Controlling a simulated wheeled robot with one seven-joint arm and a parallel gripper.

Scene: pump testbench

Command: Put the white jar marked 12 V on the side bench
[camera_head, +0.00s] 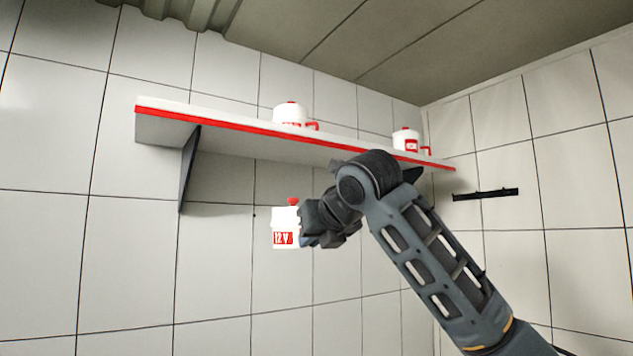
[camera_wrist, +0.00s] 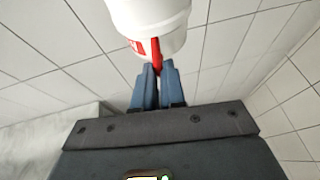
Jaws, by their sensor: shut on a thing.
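The white jar marked 12 V (camera_head: 285,228) has a red label and a red knob on its lid. It hangs upright in the air below the wall shelf in the head view. My gripper (camera_head: 308,238) is at its right side. In the wrist view the jar (camera_wrist: 150,22) is at the top, cut off by the frame edge, and my gripper's blue fingers (camera_wrist: 157,70) are shut on its red handle. The side bench cannot be made out in either view.
A white shelf with a red front edge (camera_head: 240,126) runs along the tiled wall above the jar, with a dark bracket (camera_head: 188,168) below. Two other white jars stand on it, one near the middle (camera_head: 289,114) and one at the right (camera_head: 405,137). A dark bar (camera_head: 486,194) is on the right wall.

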